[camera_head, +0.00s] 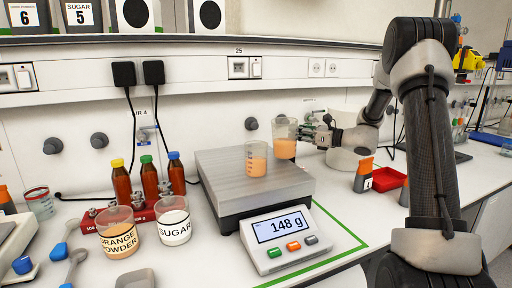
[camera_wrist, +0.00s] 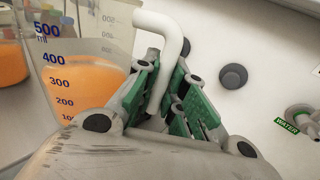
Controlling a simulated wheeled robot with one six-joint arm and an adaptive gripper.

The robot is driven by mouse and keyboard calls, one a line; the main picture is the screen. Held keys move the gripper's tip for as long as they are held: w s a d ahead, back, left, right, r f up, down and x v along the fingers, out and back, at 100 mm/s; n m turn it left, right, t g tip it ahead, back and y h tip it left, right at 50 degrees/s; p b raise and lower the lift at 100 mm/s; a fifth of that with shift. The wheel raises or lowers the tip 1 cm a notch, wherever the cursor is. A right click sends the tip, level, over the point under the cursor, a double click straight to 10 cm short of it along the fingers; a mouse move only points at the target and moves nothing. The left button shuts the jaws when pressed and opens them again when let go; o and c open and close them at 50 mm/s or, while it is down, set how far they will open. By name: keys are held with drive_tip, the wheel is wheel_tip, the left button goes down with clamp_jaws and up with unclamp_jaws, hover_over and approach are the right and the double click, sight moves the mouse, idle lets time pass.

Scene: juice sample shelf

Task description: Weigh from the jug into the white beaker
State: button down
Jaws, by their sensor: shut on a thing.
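My gripper (camera_head: 312,134) is shut on the white handle of a clear jug (camera_head: 285,148). The jug holds orange liquid and looks close to upright, at the back right of the scale (camera_head: 225,172). In the wrist view the jug (camera_wrist: 95,80) has blue marks up to 500 ml, and the green-padded fingers (camera_wrist: 165,95) close around its handle. A clear beaker (camera_head: 256,165) with orange liquid stands on the scale's plate, left of the jug. Its orange content (camera_wrist: 10,62) shows at the wrist view's left edge. The display (camera_head: 285,224) reads 148 g. I see no clearly white beaker on the scale.
A large pale container (camera_head: 343,160) stands behind my gripper. Tubs labelled orange powder (camera_head: 118,240) and sugar (camera_head: 174,228) stand front left, near a red rack of bottles (camera_head: 149,180). An orange-capped bottle (camera_head: 363,178) and red tray (camera_head: 388,180) are at right.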

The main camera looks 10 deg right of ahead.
drive_tip(key=shift+w+d+f+m, duration=0.1)
drive_tip(key=shift+d+f+m, duration=0.1)
drive_tip(key=shift+m, duration=0.2)
wheel_tip(320, 180, up, 6)
drive_tip(key=shift+f, duration=0.15)
idle(1.6)
